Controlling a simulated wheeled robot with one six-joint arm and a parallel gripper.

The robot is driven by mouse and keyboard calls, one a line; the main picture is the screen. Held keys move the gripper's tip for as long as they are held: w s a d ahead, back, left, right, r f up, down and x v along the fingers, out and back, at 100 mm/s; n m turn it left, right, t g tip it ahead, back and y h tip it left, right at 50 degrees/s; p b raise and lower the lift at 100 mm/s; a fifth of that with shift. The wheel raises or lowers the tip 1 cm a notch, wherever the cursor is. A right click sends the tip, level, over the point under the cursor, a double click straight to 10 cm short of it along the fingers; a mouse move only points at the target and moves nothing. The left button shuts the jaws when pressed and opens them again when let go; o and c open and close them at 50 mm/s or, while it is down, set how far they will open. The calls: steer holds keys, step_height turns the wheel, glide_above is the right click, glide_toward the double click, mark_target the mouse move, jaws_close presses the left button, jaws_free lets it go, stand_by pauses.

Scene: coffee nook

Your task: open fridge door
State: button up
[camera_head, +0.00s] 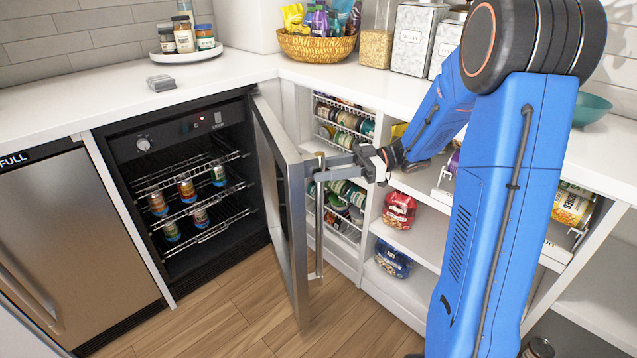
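The small black fridge (182,140) stands under the counter at the left, with its inside in view. Its door (283,190) is swung wide open, hinged on the right side and sticking out toward the camera. The vertical door handle (319,230) is on the door's right-hand face. My gripper (322,168) reaches in from the right, and its fingers lie on either side of the upper part of the handle. It looks shut on the handle, though the exact contact is too small to see.
Several bottles (187,190) stand on the fridge's wire racks. Open shelves (420,240) with cans and snack bags are close to the right of the door. A steel appliance (75,240) is at the left. The wooden floor (225,325) before the fridge is clear.

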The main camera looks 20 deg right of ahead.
mark_target(320, 195)
steer(key=s+d+f+m+t+h, duration=0.4)
steer(key=s+d+m+t+h, duration=0.15)
steer(key=d, duration=0.25)
steer(key=shift+n, duration=0.25)
steer(key=shift+w+x, duration=0.2)
steer(key=shift+x, duration=5.65)
steer(key=shift+d, duration=0.1)
jaws_close()
steer(key=shift+d, duration=0.1)
